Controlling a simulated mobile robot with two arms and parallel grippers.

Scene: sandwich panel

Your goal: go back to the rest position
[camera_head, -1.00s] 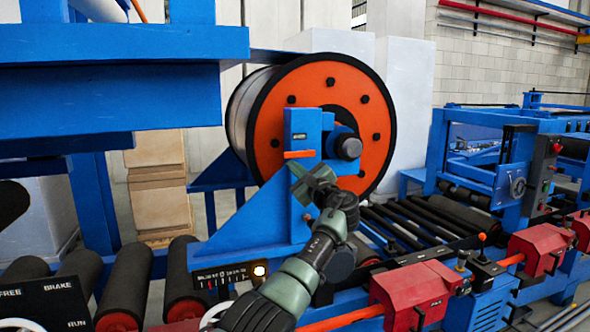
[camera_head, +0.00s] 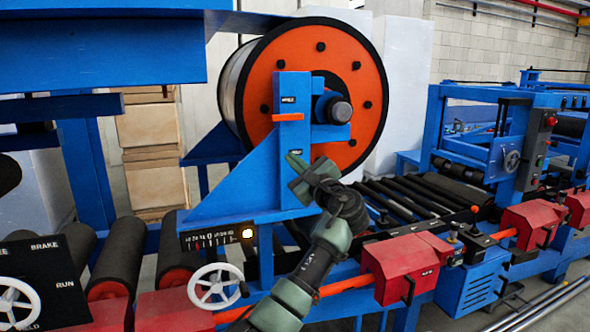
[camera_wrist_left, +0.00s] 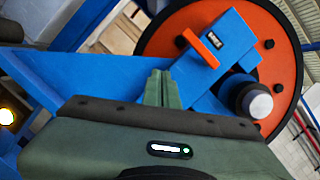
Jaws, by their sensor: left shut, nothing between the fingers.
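My left gripper (camera_head: 293,160) is shut and empty, in front of the blue stand (camera_head: 250,190) of the large orange reel (camera_head: 262,75). In the left wrist view the shut fingers (camera_wrist_left: 160,78) point toward the blue bracket (camera_wrist_left: 205,85) below the orange lever (camera_wrist_left: 203,51). In the head view the lever (camera_head: 287,117) lies level on the blue post, a little above the fingertips. A gap seems to lie between fingers and lever. My right gripper is not in view.
A white handwheel (camera_head: 216,287) and a panel marked BRAKE and RUN (camera_head: 45,283) stand at the lower left. Red housings (camera_head: 400,265) line the front edge at right. Black rollers (camera_head: 400,195) run behind. A blue beam (camera_head: 110,45) overhangs the upper left.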

